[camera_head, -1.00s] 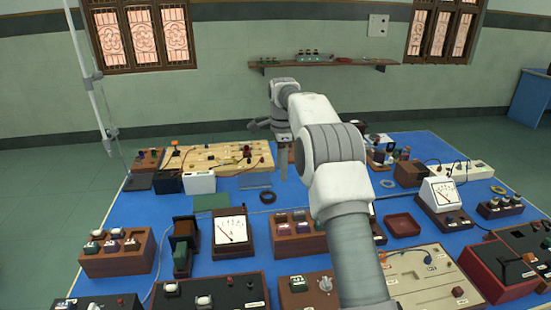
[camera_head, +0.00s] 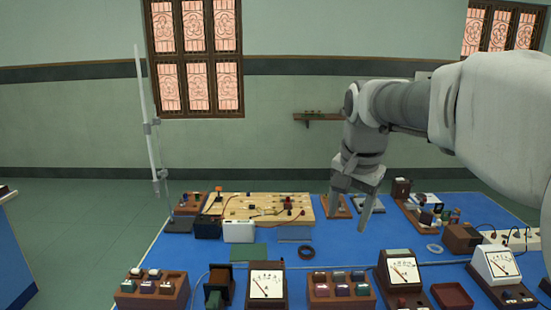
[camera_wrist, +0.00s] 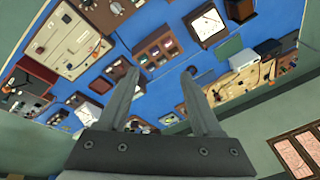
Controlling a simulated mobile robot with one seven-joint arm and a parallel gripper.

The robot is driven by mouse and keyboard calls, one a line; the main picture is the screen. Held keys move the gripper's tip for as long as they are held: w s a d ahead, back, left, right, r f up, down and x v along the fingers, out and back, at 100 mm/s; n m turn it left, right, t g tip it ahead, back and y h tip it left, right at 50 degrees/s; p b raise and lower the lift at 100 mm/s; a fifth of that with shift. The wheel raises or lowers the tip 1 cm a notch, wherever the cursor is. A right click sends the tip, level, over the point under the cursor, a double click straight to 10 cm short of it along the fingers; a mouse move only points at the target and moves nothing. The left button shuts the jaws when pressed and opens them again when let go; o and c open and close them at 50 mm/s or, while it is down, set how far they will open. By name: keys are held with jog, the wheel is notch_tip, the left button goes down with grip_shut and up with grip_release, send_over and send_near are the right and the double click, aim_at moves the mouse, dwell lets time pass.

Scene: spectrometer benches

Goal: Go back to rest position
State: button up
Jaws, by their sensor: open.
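My gripper (camera_head: 352,205) hangs from my arm over the far part of the blue table (camera_head: 340,258), with its fingers pointing down. In the wrist view my gripper (camera_wrist: 162,95) shows two separate grey fingers with nothing between them. The fingers appear above the table, apart from the things on it. My arm covers the right side of the head view and hides part of the wall and the right window.
A wooden board (camera_head: 258,208), a white box (camera_head: 239,231), meters (camera_head: 267,285), terminal blocks (camera_head: 342,291) and a red-brown tray (camera_head: 452,296) crowd the table. A thin white pole (camera_head: 145,110) stands at left. A wall shelf (camera_head: 317,117) is behind.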

jog(key=s+f+n+t, duration=0.1)
jog(key=s+f+n, duration=0.2)
jog(key=s, duration=0.7)
jog(key=s+f+n+t, duration=0.1)
jog(key=s+f+n, duration=0.2)
jog(key=s, duration=0.8)
jog(key=shift+f+n, duration=0.15)
jog(key=shift+n, duration=0.85)
